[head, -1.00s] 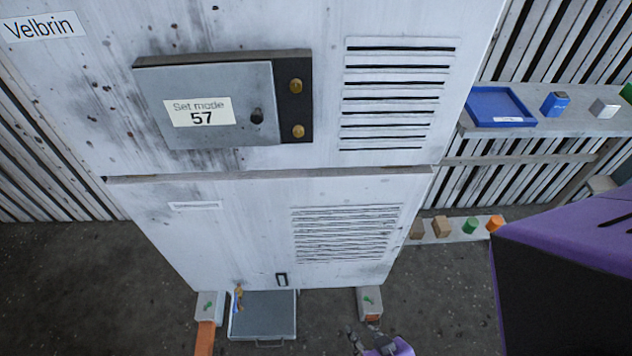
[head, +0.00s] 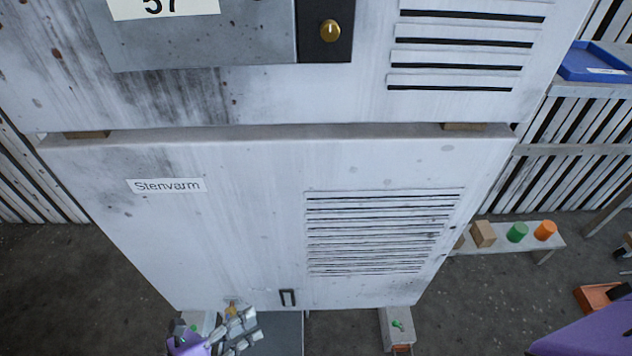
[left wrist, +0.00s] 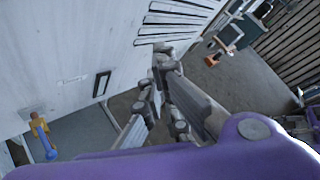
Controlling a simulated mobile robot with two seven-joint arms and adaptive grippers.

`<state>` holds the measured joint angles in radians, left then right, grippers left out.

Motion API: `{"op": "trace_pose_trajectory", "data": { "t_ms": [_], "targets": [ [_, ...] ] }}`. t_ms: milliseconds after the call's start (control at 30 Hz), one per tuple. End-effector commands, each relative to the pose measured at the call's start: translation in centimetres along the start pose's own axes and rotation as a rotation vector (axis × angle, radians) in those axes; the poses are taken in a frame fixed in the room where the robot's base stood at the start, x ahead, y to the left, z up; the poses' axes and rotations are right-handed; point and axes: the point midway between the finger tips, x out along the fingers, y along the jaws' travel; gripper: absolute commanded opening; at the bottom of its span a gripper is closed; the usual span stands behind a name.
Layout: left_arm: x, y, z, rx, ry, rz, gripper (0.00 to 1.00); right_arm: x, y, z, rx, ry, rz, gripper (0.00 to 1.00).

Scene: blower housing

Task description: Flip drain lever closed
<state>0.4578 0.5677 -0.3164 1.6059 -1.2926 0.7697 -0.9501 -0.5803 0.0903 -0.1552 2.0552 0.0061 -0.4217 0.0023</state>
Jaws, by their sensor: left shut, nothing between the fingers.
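The drain lever (left wrist: 46,145) is a blue handle on a brass valve (left wrist: 39,125) low on the white cabinet's front, at the lower left of the left wrist view. There the blue handle points downward. In the head view only a bit of the brass valve (head: 232,309) shows, and my left gripper hides the rest. My left gripper (head: 250,330) is shut and empty close to the valve in the head view. In the left wrist view its fingers (left wrist: 158,92) point away to the right of the lever, apart from it. My right gripper is out of view.
A grey tray (head: 285,335) lies under the cabinet's front edge (head: 340,300). A black handle (head: 288,297) sits low on the panel. A foot block with a green toggle (head: 397,326) stands right of it. A low bench (head: 550,242) with blocks stands farther right.

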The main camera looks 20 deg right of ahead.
Motion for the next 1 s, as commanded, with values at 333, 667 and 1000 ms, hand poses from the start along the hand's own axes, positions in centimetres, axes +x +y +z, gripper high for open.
{"op": "trace_pose_trajectory", "data": {
  "t_ms": [333, 667, 1000],
  "targets": [
    [-3.4, 23.1, -3.9, 0.998, 0.872, -0.103, 0.0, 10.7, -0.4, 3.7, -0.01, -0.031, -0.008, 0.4],
    [-7.7, 28.8, -1.0, 1.158, 1.132, -0.116, 0.0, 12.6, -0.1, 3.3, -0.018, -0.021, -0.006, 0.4],
    [-7.4, 28.9, -1.4, 1.155, 1.125, -0.116, 0.0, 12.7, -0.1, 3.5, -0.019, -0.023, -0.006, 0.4]
  ]
}}
